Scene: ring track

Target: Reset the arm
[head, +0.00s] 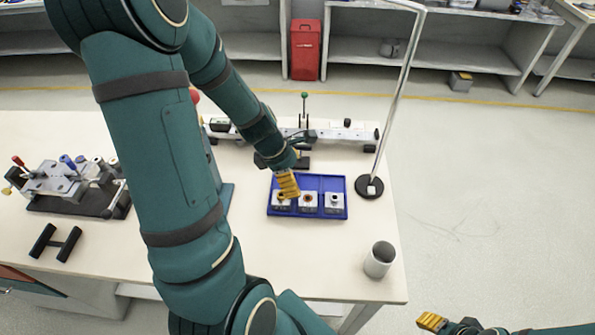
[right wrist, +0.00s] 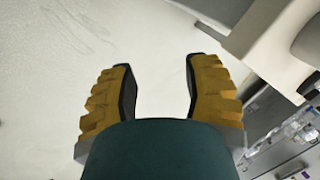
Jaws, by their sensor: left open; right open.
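My left arm reaches across the white table in the head view. My left gripper (head: 288,184), with yellow fingers, is open above the left part of a blue tray (head: 332,182). Grey block-like parts with round tops stand in the tray: a middle one (head: 308,201) and a right one (head: 334,201). Another at the left (head: 281,203) is partly hidden by the gripper. My right gripper (head: 432,321) is at the bottom right, off the table, over the floor. In the right wrist view it (right wrist: 160,90) is open, with nothing between its fingers.
A metal stand with a round black base (head: 369,187) rises right of the tray. A grey cup (head: 380,259) stands near the right edge. A long white rail (head: 345,132) lies behind the tray. A clamp fixture (head: 70,186) and a black H-shaped piece (head: 56,242) are at left.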

